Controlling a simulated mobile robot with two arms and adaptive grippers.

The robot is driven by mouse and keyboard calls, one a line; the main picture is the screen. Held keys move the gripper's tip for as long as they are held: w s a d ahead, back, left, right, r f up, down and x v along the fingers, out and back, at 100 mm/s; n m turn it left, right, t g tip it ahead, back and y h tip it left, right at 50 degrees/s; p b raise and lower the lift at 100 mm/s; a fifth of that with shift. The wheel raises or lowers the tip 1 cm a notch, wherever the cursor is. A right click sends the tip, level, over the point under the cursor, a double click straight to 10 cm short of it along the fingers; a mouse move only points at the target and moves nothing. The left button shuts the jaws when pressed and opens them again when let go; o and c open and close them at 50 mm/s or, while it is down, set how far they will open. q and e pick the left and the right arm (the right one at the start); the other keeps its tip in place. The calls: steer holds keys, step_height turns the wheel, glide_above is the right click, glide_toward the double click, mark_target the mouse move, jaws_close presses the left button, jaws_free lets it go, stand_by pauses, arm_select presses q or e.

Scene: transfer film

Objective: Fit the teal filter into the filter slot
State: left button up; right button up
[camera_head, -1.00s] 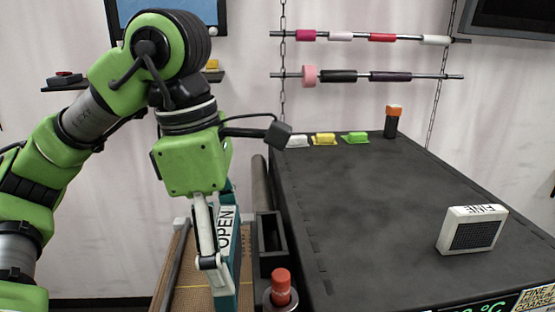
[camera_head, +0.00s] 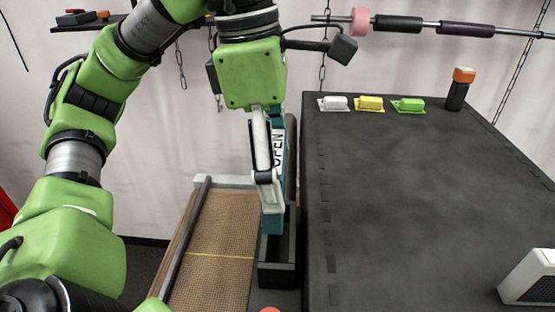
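The teal filter (camera_head: 271,222) is an upright teal panel with a white label, on which "OPEN" partly shows. My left gripper (camera_head: 266,195) reaches down over it with a pale finger along its near side and is shut on it. The other finger is hidden. A narrow black open-topped box (camera_head: 277,274), seemingly the filter slot, stands along the left side of the dark table. The filter's lower end overlaps the box's far part in the picture; I cannot tell whether it is inside or above it. My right gripper is out of view.
The dark table (camera_head: 420,210) is mostly clear. A white-framed block (camera_head: 530,278) sits front right. A brown conveyor belt (camera_head: 215,250) lies left of the box.

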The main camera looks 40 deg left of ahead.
arm_select(q)
steer(key=shift+w, duration=0.2)
steer(key=f+b, duration=0.1)
steer(key=w+f, duration=0.1)
steer(key=shift+f+b, duration=0.35)
steer(key=shift+b, duration=0.05)
step_height(320, 180, down, 3)
steer(key=b, duration=0.2)
steer(key=shift+s+b, duration=0.15)
steer(key=shift+b, duration=0.15)
steer(key=shift+f, duration=0.25)
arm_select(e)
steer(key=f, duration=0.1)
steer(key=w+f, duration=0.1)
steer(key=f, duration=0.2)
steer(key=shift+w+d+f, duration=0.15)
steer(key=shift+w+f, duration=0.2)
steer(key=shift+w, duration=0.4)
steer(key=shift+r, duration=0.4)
arm_select(q)
steer(key=shift+f+b, duration=2.4)
steer(key=shift+f, duration=0.65)
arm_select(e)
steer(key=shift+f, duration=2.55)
arm_select(q)
steer(key=o, duration=1.3)
